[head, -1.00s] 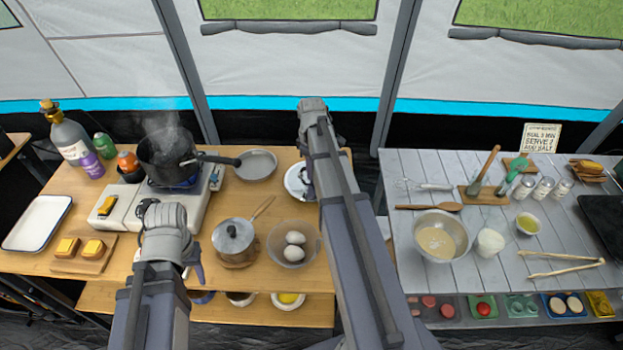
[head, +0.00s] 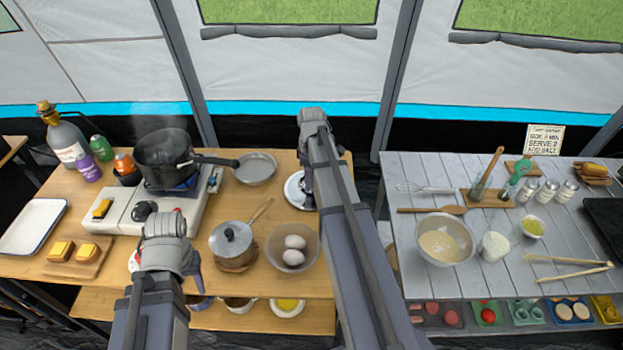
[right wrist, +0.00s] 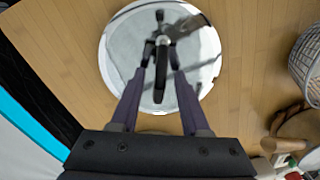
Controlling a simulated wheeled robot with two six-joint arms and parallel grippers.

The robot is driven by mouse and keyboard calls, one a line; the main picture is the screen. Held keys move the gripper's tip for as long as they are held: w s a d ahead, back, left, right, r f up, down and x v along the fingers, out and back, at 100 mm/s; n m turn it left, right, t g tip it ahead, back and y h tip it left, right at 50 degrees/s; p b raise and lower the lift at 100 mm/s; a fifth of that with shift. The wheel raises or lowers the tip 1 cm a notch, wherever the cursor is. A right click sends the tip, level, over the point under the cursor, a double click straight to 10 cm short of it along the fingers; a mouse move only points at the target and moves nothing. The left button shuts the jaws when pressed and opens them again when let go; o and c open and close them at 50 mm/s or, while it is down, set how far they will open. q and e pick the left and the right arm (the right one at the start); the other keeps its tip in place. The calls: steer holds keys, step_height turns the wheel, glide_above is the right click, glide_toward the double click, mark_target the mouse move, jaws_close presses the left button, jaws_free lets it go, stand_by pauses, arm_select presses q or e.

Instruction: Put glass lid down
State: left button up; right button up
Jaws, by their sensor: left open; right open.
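The round glass lid (right wrist: 125,45) lies on the wooden table under my right gripper (right wrist: 160,55), with a pale rim around it and a dark knob or handle at its middle. The fingers of my right gripper are open on both sides of that dark part; whether they touch it I cannot tell. In the head view the lid (head: 294,190) shows as a pale disc partly hidden by my right arm.
A steaming black pot (head: 165,155) stands on the camping stove (head: 115,212). A grey table (head: 395,185) is across a gap on the right.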

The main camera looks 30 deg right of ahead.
step_height(320, 180, up, 12)
steer(key=p, duration=1.2)
steer(key=shift+r, duration=0.2)
steer(key=shift+m+h, duration=0.3)
steer(key=shift+m, duration=0.4)
steer(key=s+a, duration=0.2)
steer(key=a, duration=0.4)
steer(key=s+a, duration=0.2)
steer(key=a, duration=0.4)
steer(key=s+a, duration=0.2)
steer(key=a, duration=0.5)
steer(key=shift+s, duration=0.4)
steer(key=s+a+m, duration=0.2)
steer(key=s+a, duration=0.7)
steer(key=a, duration=0.2)
steer(key=shift+s+a+h, duration=0.25)
steer(key=shift+s+h, duration=0.05)
steer(key=shift+s, duration=0.05)
steer(key=shift+a, duration=0.1)
